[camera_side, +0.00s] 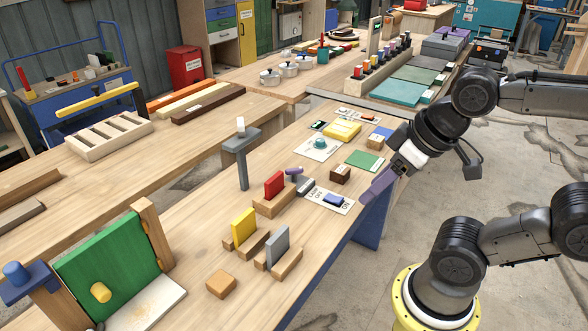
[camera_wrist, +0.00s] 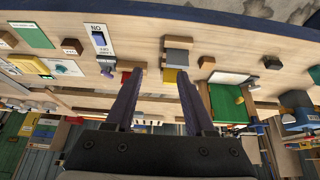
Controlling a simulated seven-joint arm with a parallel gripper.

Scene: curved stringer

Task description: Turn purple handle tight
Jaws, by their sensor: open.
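The small purple handle (camera_side: 293,171) sits on top of a grey block-like fixture (camera_side: 305,186) beside the red block, near the middle of the workbench. In the wrist view the purple handle (camera_wrist: 107,72) shows left of my fingers, just past the switch panel. My gripper (camera_side: 372,192) hangs over the bench's right edge, to the right of the handle and apart from it. In the wrist view my gripper (camera_wrist: 159,71) has its two purple fingers spread with nothing between them. How tight the handle is cannot be told.
A red block (camera_side: 274,185), yellow block (camera_side: 243,226) and grey block (camera_side: 278,245) stand in wooden holders near the handle. A switch panel (camera_side: 321,199) lies between handle and gripper. A grey post (camera_side: 241,163) stands behind; a green door panel (camera_side: 108,265) stands front left.

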